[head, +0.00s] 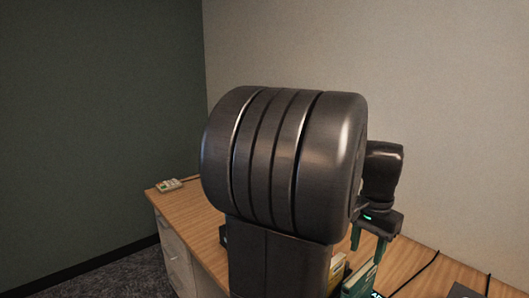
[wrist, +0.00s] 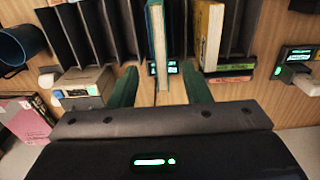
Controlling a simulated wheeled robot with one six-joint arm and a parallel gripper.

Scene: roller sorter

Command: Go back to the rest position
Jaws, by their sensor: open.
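My gripper (wrist: 160,80) is open, with its two green fingers apart and nothing clearly held between them. It points down over the desk in the head view (head: 367,252), at the right behind my large dark arm joint. In the wrist view a teal book (wrist: 156,35) stands upright in a dark slotted rack (wrist: 88,28), just beyond the fingertips. Whether the fingers touch the book cannot be told. My arm hides much of the desk in the head view.
A yellow book (wrist: 207,35) stands right of the teal one, near stacked books (wrist: 228,72). A box (wrist: 82,85), pink book (wrist: 20,118) and dark blue cup (wrist: 20,42) lie left. A black device (wrist: 296,58) is right. The wooden desk (head: 192,205) meets a wall behind.

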